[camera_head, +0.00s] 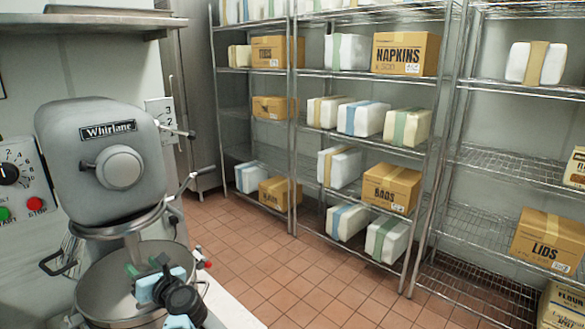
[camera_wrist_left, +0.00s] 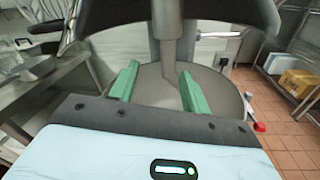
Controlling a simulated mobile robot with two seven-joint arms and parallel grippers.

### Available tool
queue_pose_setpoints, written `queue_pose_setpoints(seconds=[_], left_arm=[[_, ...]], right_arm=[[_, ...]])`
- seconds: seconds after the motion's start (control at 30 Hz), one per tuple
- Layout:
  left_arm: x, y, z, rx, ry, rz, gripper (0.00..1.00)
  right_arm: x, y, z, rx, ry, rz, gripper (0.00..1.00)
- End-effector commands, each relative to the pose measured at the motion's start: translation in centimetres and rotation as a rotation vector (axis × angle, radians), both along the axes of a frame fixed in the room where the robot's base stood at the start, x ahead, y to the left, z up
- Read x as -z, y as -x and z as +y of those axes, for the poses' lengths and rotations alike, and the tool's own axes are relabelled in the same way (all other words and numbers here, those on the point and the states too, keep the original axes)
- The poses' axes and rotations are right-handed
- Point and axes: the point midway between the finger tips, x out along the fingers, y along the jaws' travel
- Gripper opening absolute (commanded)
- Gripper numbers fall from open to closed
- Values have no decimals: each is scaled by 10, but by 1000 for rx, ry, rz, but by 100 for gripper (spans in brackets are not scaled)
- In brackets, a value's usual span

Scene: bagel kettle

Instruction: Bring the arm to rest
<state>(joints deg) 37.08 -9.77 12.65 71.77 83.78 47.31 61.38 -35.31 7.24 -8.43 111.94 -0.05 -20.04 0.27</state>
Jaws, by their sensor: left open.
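My left gripper (camera_head: 143,266) is at the lower left of the head view, over the bowl (camera_head: 97,298) of a grey mixer (camera_head: 80,170) marked "Whirlane". Its two green fingers stand apart with nothing between them. In the left wrist view, the left gripper (camera_wrist_left: 157,86) points into the bowl (camera_wrist_left: 150,96), with the mixer's vertical shaft (camera_wrist_left: 167,35) just beyond the fingers. How close the fingers are to the bowl wall is hard to tell. My right gripper is in neither view.
A control panel with green and red buttons (camera_head: 35,204) is left of the mixer. A curved lever (camera_head: 180,187) sticks out from the mixer's right side. Wire shelves (camera_head: 375,77) with boxes and wrapped bundles stand along the back. The tiled floor (camera_head: 270,262) between is clear.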

Motion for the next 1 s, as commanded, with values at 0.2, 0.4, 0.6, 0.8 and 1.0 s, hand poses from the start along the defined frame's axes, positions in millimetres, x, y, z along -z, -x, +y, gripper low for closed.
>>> queue_pose_setpoints(seconds=[0.2,0.4,0.6,0.8,1.0], left_arm=[[39,44,-25,207,-576,345,47],[91,93,-77,424,-1109,671,47],[161,167,-131,666,-1642,967,47],[228,268,-172,927,-2175,1191,47],[265,357,-189,1134,-2590,1287,47]], right_arm=[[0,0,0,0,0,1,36],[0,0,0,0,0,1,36],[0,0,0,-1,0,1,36],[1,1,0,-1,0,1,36],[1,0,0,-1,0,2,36]])
